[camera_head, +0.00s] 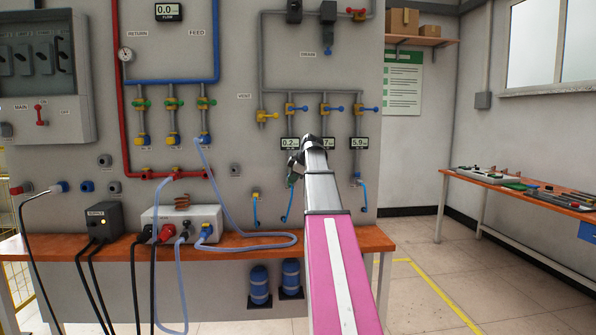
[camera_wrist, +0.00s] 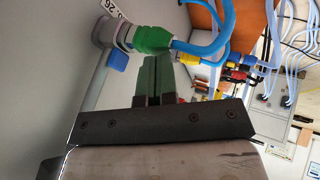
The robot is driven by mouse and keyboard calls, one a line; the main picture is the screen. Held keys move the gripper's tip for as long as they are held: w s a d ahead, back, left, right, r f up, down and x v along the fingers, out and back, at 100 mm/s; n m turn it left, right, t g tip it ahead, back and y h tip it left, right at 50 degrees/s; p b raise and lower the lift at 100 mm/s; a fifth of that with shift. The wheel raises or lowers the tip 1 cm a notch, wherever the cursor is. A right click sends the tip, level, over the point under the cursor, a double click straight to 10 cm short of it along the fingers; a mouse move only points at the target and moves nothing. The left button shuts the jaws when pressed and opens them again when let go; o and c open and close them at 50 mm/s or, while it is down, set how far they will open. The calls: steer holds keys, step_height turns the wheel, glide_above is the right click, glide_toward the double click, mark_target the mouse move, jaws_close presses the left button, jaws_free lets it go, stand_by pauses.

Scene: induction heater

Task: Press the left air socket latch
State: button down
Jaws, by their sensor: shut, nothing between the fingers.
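In the wrist view, a grey round air socket (camera_wrist: 106,32) stands out from the panel with a green collar (camera_wrist: 153,40) plugged in and a blue hose leading off it. A blue tab (camera_wrist: 118,61) shows beside the socket and looks like its latch. My gripper (camera_wrist: 158,60) is shut and empty, its green fingers pointing at the green collar, very close. I cannot tell whether they touch. In the head view, my gripper (camera_head: 293,162) is at the panel below the left pressure display (camera_head: 290,143), and my arm hides part of the panel.
A yellow fitting (camera_wrist: 188,60) with a blue hose lies just past the green collar. In the head view, a wooden bench (camera_head: 100,249) runs below the panel, with a heater box (camera_head: 196,216) and hoses. A side table (camera_head: 520,190) stands at the right, with open floor between.

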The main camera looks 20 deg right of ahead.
steer(key=shift+w+d+r, duration=0.1)
steer(key=shift+w+d, duration=0.2)
steer(key=shift+w, duration=0.55)
steer(key=shift+w+d, duration=0.25)
steer(key=shift+w, duration=0.6)
